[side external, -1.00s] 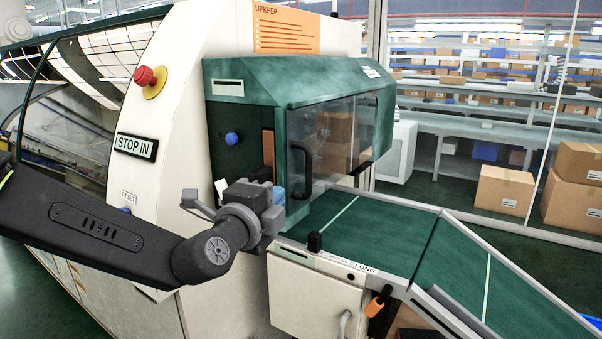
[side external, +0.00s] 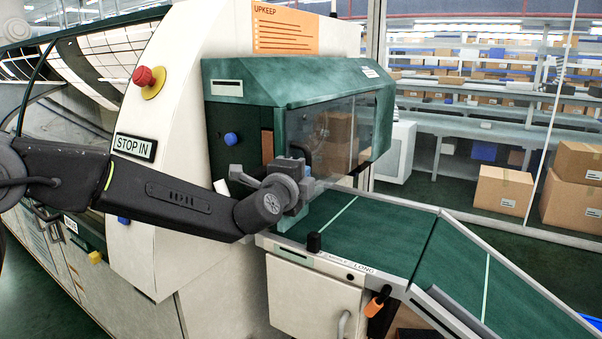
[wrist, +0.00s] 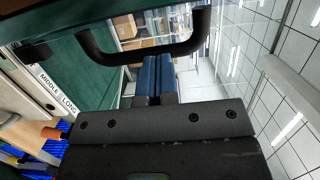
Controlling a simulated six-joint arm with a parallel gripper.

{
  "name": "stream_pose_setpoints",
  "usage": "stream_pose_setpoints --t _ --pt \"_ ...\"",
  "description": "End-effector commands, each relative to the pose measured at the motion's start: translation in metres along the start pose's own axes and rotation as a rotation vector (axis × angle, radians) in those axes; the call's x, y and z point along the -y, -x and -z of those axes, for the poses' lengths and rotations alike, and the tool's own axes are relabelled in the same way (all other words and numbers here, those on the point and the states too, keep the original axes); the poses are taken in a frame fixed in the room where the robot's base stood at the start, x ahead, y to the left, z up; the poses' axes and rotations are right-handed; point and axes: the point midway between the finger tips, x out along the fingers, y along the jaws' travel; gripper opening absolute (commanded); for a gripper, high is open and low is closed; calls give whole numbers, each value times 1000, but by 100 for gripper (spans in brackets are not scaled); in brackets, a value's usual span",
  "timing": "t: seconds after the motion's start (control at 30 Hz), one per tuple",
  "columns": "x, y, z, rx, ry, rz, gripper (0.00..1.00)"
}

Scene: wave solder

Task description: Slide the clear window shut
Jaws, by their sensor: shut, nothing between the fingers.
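The clear window (side external: 345,138) is a see-through pane in the front of the green hood, with boxes visible through it. Its black bow handle (wrist: 140,52) crosses the upper part of the wrist view; in the side view my gripper hides most of it. My gripper (side external: 303,178) is in front of the window's left part, at the handle. In the wrist view its blue fingers (wrist: 155,62) are together and empty, with their tips at the handle's bar. I cannot tell whether they touch it.
A red stop button (side external: 147,77) is on the white housing at left. The conveyor surface is clear.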

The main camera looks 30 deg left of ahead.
Motion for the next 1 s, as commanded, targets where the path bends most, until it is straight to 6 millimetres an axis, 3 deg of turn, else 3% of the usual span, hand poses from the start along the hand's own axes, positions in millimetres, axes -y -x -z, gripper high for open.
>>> stream_pose_setpoints --t 0.47,0.8,1.0 --pt "0 -8 0 0 0 -1 0" --pt "0 -44 7 1 1 0 0" --pt "0 -49 8 0 1 0 0"
